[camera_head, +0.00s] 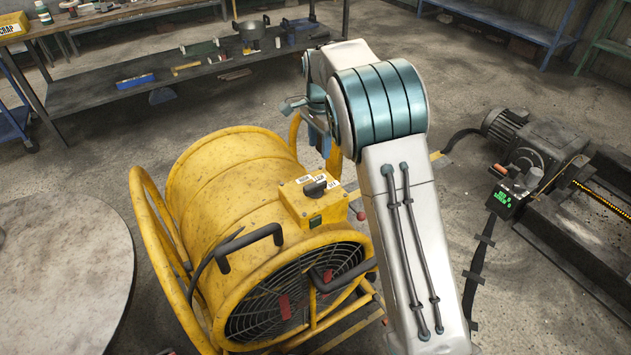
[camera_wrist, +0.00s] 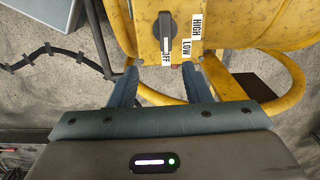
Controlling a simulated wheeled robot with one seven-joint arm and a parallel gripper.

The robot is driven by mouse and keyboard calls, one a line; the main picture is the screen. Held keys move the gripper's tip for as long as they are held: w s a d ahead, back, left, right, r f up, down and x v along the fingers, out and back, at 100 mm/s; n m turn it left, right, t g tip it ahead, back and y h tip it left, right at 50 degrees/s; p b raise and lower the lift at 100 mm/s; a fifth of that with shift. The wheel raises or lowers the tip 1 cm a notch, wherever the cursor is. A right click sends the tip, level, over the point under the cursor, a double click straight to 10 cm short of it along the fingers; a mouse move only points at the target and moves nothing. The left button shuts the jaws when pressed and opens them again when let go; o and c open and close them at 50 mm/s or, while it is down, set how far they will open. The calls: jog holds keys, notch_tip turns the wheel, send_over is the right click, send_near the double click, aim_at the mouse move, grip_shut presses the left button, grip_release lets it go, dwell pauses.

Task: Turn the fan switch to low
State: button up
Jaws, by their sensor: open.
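The yellow drum fan (camera_head: 230,190) stands on the floor in the middle of the head view. Its black rotary switch (camera_head: 316,187) sits on a yellow box on top, with white labels around it. In the wrist view the switch knob (camera_wrist: 166,32) is upright in the picture, its lower end at the OFF label. The LOW label (camera_wrist: 187,48) and HIGH label (camera_wrist: 197,22) are to its right. My gripper (camera_wrist: 159,68) is open and empty, its two blue-grey fingers apart below the knob and not touching it. In the head view my arm mostly hides the gripper.
A black handle (camera_head: 248,243) and yellow tube frame (camera_head: 150,240) surround the fan. A round table (camera_head: 65,270) stands at left, a cluttered shelf (camera_head: 130,90) behind. A motor machine (camera_head: 530,140) is at right. Floor is clear between shelf and fan.

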aim_at(315, 183)
jog(key=f, duration=1)
jog(key=a+f, duration=0.1)
jog(key=f, duration=0.4)
jog(key=shift+w+p, duration=0.35)
jog(key=shift+w, duration=0.05)
jog(key=shift+r, duration=0.1)
grip_shut()
